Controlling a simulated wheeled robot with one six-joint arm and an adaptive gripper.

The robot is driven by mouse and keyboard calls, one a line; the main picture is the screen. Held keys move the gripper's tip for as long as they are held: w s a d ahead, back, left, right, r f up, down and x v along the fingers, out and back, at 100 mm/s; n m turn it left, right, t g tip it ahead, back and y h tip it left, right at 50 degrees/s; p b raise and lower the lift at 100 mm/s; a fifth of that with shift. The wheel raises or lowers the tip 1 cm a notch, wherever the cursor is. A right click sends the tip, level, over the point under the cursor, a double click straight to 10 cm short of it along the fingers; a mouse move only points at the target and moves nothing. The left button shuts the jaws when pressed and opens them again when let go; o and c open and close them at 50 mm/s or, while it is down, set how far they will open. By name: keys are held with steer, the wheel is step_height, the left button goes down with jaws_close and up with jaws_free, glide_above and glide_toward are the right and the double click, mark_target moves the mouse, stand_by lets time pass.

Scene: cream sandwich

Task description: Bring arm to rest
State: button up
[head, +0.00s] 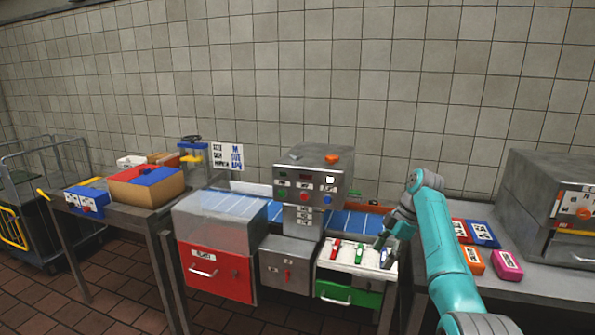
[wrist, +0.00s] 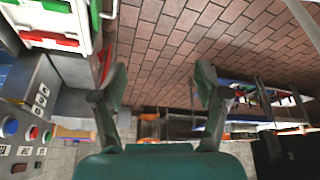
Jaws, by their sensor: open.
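My teal arm reaches up from the bottom right of the head view and bends back down at its elbow. My gripper (head: 383,243) hangs over the white tray (head: 345,262) of the machine. In the wrist view my gripper (wrist: 160,85) has its two fingers wide apart with nothing between them. Brick floor and blurred furniture show beyond the fingers.
The machine's control box (head: 313,178) stands left of my gripper, and a red-fronted bin (head: 215,275) is further left. Colored packets (head: 480,233) lie on the right table near a grey metal machine (head: 550,205). The green drawer (head: 348,293) is under the tray.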

steer(key=s+a+f+m+t+h, duration=0.1)
steer(key=s+f+m+t, duration=0.2)
steer(key=f, duration=1.2)
steer(key=s+a+f+m+t, duration=0.1)
steer(key=s+a+f+m, duration=0.2)
steer(key=f, duration=1.2)
steer(key=s+f+m+t+h, duration=0.1)
steer(key=s+f+m+t, duration=0.1)
steer(key=s+f, duration=0.7)
steer(key=s+f+m+t+h, duration=0.1)
steer(key=s+f+m, duration=0.3)
steer(key=s, duration=0.9)
steer(key=s+a+r+m+t+h, duration=0.1)
steer(key=s+r+m+t, duration=0.15)
steer(key=s, duration=0.95)
steer(key=s+r+m+t+h, duration=0.1)
steer(key=s+r+t, duration=0.15)
steer(key=s, duration=0.95)
steer(key=s+r+m+t, duration=0.1)
steer(key=s+r, duration=0.7)
steer(key=r, duration=0.4)
steer(key=s+r+m+t, duration=0.2)
steer(key=s+r, duration=0.5)
steer(key=r, duration=0.5)
steer(key=shift+s+a+r, duration=0.15)
steer(key=shift+s+a, duration=0.1)
steer(key=shift+s, duration=0.1)
